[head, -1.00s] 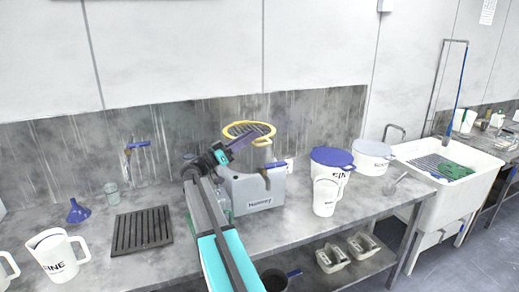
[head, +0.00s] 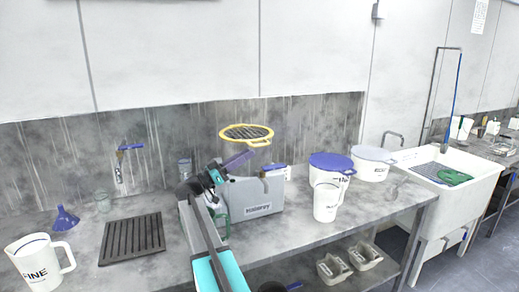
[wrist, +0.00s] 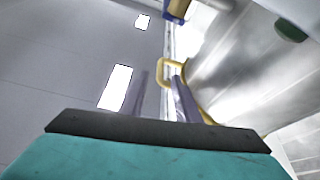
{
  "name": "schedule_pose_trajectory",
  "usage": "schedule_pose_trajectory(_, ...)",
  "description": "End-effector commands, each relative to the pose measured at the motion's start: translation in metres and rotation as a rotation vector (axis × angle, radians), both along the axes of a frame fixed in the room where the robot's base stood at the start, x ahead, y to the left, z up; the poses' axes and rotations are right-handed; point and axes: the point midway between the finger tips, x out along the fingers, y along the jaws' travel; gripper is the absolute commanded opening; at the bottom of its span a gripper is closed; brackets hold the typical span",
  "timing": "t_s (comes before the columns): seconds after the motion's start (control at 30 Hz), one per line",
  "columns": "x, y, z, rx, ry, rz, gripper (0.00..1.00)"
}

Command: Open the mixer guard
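The mixer (head: 262,197) is a grey box on the bench, just behind my arm. Its yellow-rimmed mesh guard (head: 246,133) shows above the box, with a small yellow handle at its front right. How it joins the mixer is hidden. My gripper (head: 238,160), with purple fingers, is below the guard and apart from it in the head view. In the wrist view my gripper (wrist: 162,97) has its fingers spread with a gap between them. A yellow loop handle (wrist: 163,75) shows beyond the fingertips, near the right finger. Nothing is held.
A blue-lidded tub (head: 331,164) and white pitcher (head: 326,203) stand to the right. A black rack (head: 132,238), blue funnel (head: 64,218) and FINE jug (head: 39,268) are left. A sink (head: 450,205) is far right.

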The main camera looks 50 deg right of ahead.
Motion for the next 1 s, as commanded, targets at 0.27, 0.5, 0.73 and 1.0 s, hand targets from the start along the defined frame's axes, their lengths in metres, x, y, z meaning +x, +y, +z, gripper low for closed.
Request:
schedule_pose_trajectory(0.27, 0.0, -0.002, 0.002, 0.0, 0.0, 0.001, 0.29)
schedule_pose_trajectory(0.5, -0.006, -0.018, 0.01, 0.0, 0.0, -0.001, 0.29)
schedule_pose_trajectory(0.73, -0.013, -0.042, 0.021, 0.0, 0.0, -0.001, 0.29)
schedule_pose_trajectory(1.0, -0.019, -0.062, 0.028, 0.0, 0.0, 0.001, 0.29)
